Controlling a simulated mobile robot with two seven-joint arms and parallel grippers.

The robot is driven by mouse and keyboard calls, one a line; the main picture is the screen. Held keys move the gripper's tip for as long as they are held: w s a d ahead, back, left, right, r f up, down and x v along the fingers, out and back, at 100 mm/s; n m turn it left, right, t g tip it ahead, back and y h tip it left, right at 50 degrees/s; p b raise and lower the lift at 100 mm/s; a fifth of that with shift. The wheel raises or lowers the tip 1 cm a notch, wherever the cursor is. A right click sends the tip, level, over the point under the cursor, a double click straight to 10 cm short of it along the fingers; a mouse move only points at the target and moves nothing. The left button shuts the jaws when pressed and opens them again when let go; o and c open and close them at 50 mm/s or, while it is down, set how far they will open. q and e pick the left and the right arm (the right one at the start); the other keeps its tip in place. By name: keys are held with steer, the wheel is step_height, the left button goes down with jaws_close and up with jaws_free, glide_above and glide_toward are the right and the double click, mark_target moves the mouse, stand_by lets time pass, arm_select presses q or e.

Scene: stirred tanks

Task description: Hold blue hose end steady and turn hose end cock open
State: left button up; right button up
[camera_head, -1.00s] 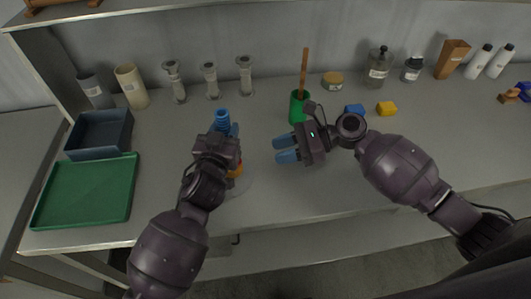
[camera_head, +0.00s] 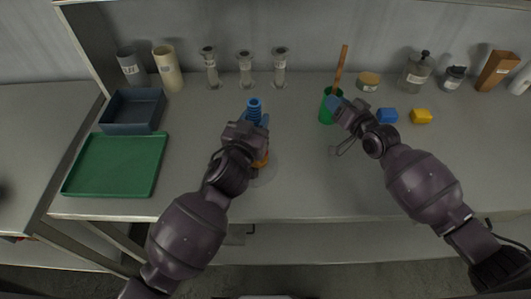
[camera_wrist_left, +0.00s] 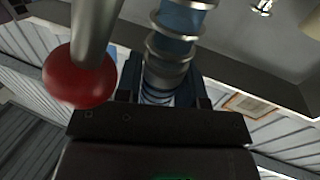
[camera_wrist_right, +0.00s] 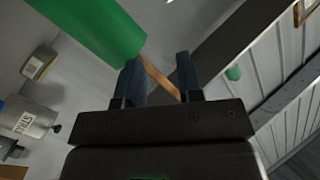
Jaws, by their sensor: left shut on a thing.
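The blue ribbed hose end (camera_head: 254,108) points up at the middle of the bench. My left gripper (camera_head: 245,130) is shut on it, and the hose (camera_wrist_left: 172,45) shows between its fingers in the left wrist view. A red ball knob (camera_wrist_left: 78,78) on a metal rod is beside the hose in that view; it may be the cock's handle. An orange part (camera_head: 262,160) shows below my left gripper, and the rest of the fitting is hidden. My right gripper (camera_wrist_right: 158,65) is open and empty beside the green cup (camera_wrist_right: 95,30), well to the right of the hose.
The green cup (camera_head: 326,108) holds a wooden stick (camera_head: 341,66). Blue (camera_head: 387,116) and yellow (camera_head: 421,116) blocks lie to its right. A green tray (camera_head: 115,165) and a grey-blue bin (camera_head: 133,110) are at left. Glassware and bottles line the back. The front middle is clear.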

steer(key=s+a+r+n+t+y, duration=0.1)
steer(key=s+r+n+y, duration=0.2)
steer(key=n, duration=0.9)
steer(key=s+a+r+n+y, duration=0.15)
steer(key=n+y, duration=0.35)
steer(key=n, duration=0.8)
steer(key=s+a+f+n+g, duration=0.1)
steer(key=s+f+n+g, duration=0.1)
steer(key=n+g, duration=0.3)
steer(key=s+a+f+n+g+y, duration=0.1)
steer(key=s+a+f+n+g, duration=0.1)
steer(key=n, duration=1.2)
steer(key=s+a+f+n+g+y, duration=0.1)
steer(key=s+a+f+n+g, duration=0.1)
steer(key=s+n+g, duration=0.4)
steer(key=shift+a+f+n+g, duration=0.1)
steer(key=shift+f+n+g, duration=0.3)
steer(key=shift+n+g, duration=0.5)
steer(key=shift+f+n+g, duration=0.4)
steer(key=shift+n+g, duration=0.3)
steer(key=shift+n, duration=0.4)
steer(key=a, duration=1.2)
jaws_close()
